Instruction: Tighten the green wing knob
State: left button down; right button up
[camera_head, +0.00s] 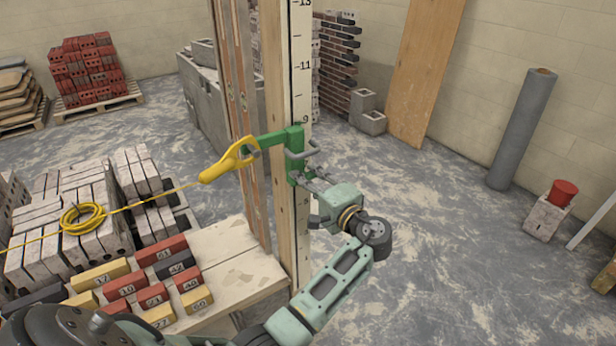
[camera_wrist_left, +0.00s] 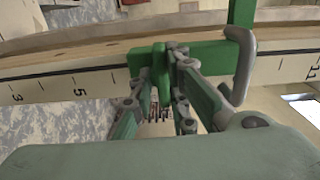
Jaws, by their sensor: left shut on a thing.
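A green clamp bracket (camera_head: 295,143) with a grey loop handle sits on the upright post with the black-numbered scale (camera_head: 301,60). In the left wrist view the green wing knob (camera_wrist_left: 149,66) stands out from the green bracket (camera_wrist_left: 200,56). My left gripper (camera_head: 302,178) is at the bracket's lower part. In the left wrist view my left gripper (camera_wrist_left: 159,82) has its fingers on both sides of the knob, shut on it. In the head view the gripper mostly hides the knob. My right gripper is not in view.
A yellow line holder (camera_head: 230,162) hangs on the bracket's arm, with a yellow cord running left to a coil (camera_head: 83,217). Numbered bricks (camera_head: 161,249) lie on boards at lower left.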

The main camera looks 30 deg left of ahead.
pick_arm(q)
jog(key=shift+w+r, duration=0.1)
jog(key=shift+r, duration=0.15)
dwell(0.3)
jog(key=c, duration=1.7)
grip_release()
jog(key=shift+f, duration=0.1)
jog(key=shift+c, duration=0.2)
jog(key=shift+d+f, duration=0.1)
jog(key=shift+d, duration=0.1)
jog(key=v, duration=1.1)
jog(key=shift+s+d, duration=0.25)
jog(key=shift+d, duration=0.05)
